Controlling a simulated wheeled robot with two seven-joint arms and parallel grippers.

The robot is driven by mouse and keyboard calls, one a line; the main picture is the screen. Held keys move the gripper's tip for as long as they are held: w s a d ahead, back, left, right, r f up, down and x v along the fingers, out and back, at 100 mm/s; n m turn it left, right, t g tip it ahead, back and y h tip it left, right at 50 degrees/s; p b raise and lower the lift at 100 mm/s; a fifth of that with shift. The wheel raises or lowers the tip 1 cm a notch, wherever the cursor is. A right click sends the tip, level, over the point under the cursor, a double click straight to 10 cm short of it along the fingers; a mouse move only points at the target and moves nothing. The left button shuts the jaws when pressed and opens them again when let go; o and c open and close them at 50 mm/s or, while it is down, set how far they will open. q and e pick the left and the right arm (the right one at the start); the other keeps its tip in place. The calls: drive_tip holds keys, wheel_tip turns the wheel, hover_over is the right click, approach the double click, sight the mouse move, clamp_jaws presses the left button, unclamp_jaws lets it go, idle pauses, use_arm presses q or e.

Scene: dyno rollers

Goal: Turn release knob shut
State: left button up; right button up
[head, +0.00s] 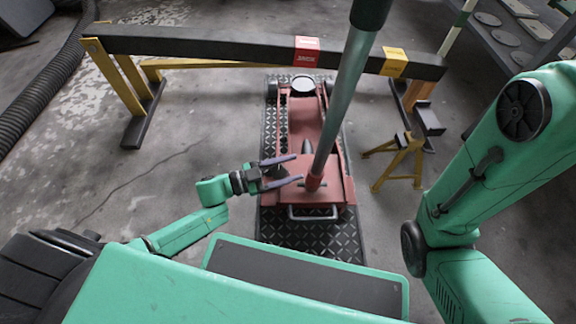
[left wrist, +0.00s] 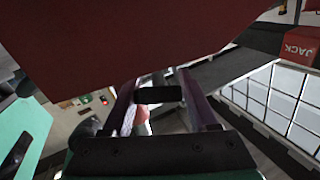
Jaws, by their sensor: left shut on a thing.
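The red floor jack (head: 328,172) sits on a dark tread plate, with its long grey handle (head: 344,85) rising from a red socket. My left gripper (head: 284,172) is at the left side of the jack's near end, its two purple-grey fingers reaching right. In the left wrist view, the gripper (left wrist: 163,100) has a short black cylinder (left wrist: 158,95) between its fingers, which looks like the release knob. The jack's red body fills the top of that view. In the head view I cannot make out the knob. My right arm shows at the right, but its gripper is not in view.
A dark beam (head: 215,45) with red and yellow labels spans behind the jack on yellow stands. A small yellow stand (head: 400,162) is right of the jack. A ribbed hose (head: 45,85) lies at the far left. The floor left of the jack is clear.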

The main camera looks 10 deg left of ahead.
use_arm(q)
drive_tip(key=m+g, duration=0.1)
drive_tip(key=m, duration=0.1)
drive_tip(key=m+g+h, duration=0.1)
drive_tip(key=m+g, duration=0.1)
drive_tip(key=shift+s+f+g, duration=0.2)
drive_tip(key=shift+g, duration=0.1)
drive_tip(key=m+g, duration=0.2)
drive_tip(key=m+b, duration=0.1)
drive_tip(key=shift+s+f+g, duration=0.1)
drive_tip(key=shift+s+g, duration=0.15)
drive_tip(key=shift+g, duration=0.15)
drive_tip(key=shift+s+m+g, duration=0.1)
drive_tip(key=shift+m+g, duration=0.3)
drive_tip(key=shift+m, duration=0.3)
drive_tip(key=shift+y, duration=0.3)
drive_tip(key=o, duration=1.4)
drive_tip(key=shift+c, duration=0.2)
drive_tip(key=shift+d, duration=0.15)
